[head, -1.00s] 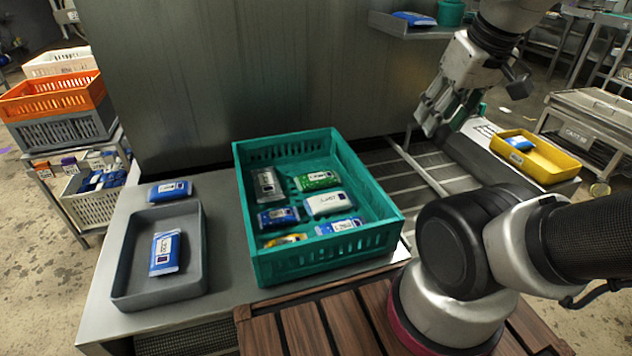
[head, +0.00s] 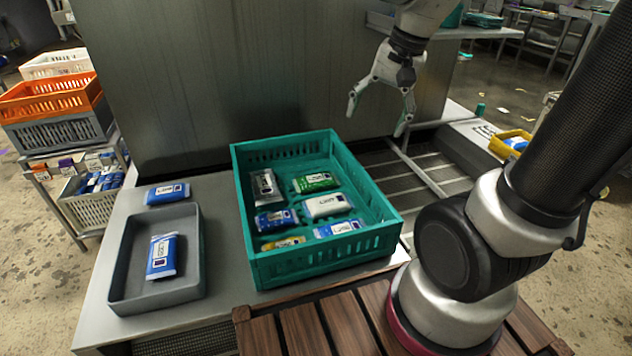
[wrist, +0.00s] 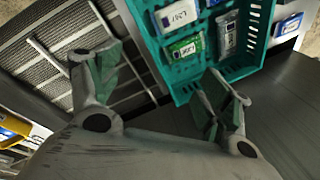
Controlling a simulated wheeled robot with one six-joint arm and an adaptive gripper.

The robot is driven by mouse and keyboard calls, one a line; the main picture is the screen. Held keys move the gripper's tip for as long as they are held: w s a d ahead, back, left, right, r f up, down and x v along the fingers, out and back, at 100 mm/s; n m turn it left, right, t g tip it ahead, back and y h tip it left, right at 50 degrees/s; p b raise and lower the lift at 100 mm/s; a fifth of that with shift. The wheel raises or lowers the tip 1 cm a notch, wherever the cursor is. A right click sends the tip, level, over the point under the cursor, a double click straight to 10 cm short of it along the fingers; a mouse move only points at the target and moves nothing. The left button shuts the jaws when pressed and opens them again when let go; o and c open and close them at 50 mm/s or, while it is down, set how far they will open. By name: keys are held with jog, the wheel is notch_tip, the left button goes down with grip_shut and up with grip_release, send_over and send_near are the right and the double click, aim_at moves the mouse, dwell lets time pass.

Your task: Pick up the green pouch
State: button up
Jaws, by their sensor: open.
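The green pouch (head: 315,182) lies flat in the back right part of the teal crate (head: 326,264). It also shows in the wrist view (wrist: 184,46), near the crate's wall. My gripper (head: 378,112) is open and empty. It hangs above and behind the crate, to the right of the green pouch, fingers pointing down. In the wrist view its two fingers (wrist: 160,92) are spread wide, with the crate beyond them. Nothing touches the pouch from my side.
The crate also holds a silver pouch (head: 264,187), a white pouch (head: 326,205), a yellow pouch (head: 283,243) and blue pouches. A grey tray (head: 200,262) with a blue pouch stands left. A steel wall (head: 250,70) rises behind. A yellow tray (head: 500,149) is right.

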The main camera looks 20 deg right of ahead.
jog(key=w+a+f+m+g, duration=0.1)
jog(key=w+a+f+m, duration=0.2)
jog(key=w+f+m, duration=0.25)
jog(key=m+g+y, duration=0.1)
jog(key=m, duration=0.4)
send_near(317, 178)
jog(key=shift+f+n, duration=0.25)
jog(key=shift+f, duration=0.4)
jog(key=shift+w+a+f, duration=0.15)
jog(key=shift+f, duration=0.2)
jog(key=x, duration=0.7)
jog(key=shift+a+f, duration=0.15)
jog(key=shift+f, duration=0.05)
jog(key=shift+c, duration=0.4)
jog(key=c, duration=1.1)
